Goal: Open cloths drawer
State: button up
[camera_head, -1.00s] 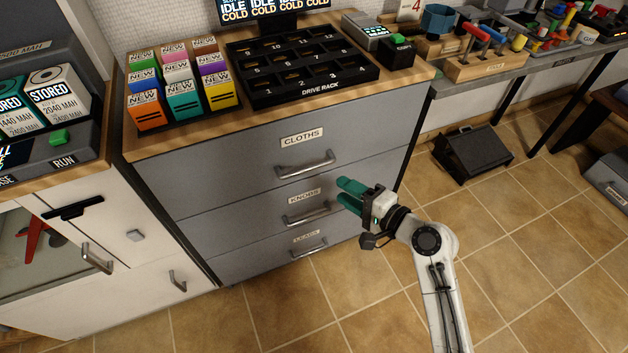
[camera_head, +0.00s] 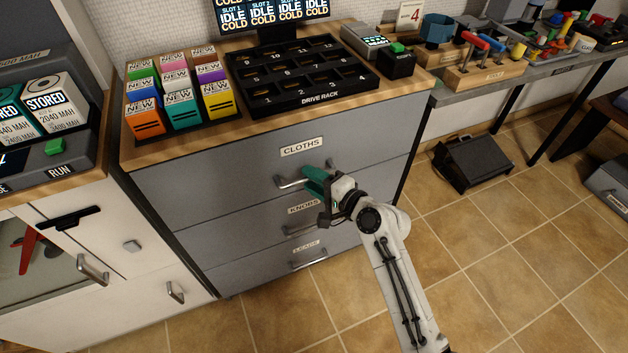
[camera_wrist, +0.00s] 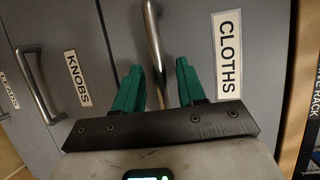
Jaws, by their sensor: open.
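The cloths drawer (camera_head: 235,175) is the top grey drawer of the cabinet and is shut, with a CLOTHS label (camera_head: 302,147) above its metal bar handle (camera_head: 290,183). My gripper (camera_head: 312,180) has green fingers and is at this handle, hiding part of it in the head view. In the wrist view my gripper (camera_wrist: 157,80) is open, with the cloths handle (camera_wrist: 153,40) running between its two fingers. The CLOTHS label also shows in the wrist view (camera_wrist: 228,52), just right of the fingers. I cannot tell whether either finger touches the handle.
The knobs drawer handle (camera_head: 300,228) and the bottom drawer handle (camera_head: 308,259) lie below. A drive rack (camera_head: 300,102) and coloured boxes (camera_head: 180,107) stand on the cabinet top. Tiled floor (camera_head: 470,270) is free in front, and a black box (camera_head: 472,163) stands on it at right.

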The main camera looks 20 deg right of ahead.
grip_shut()
dwell(0.6)
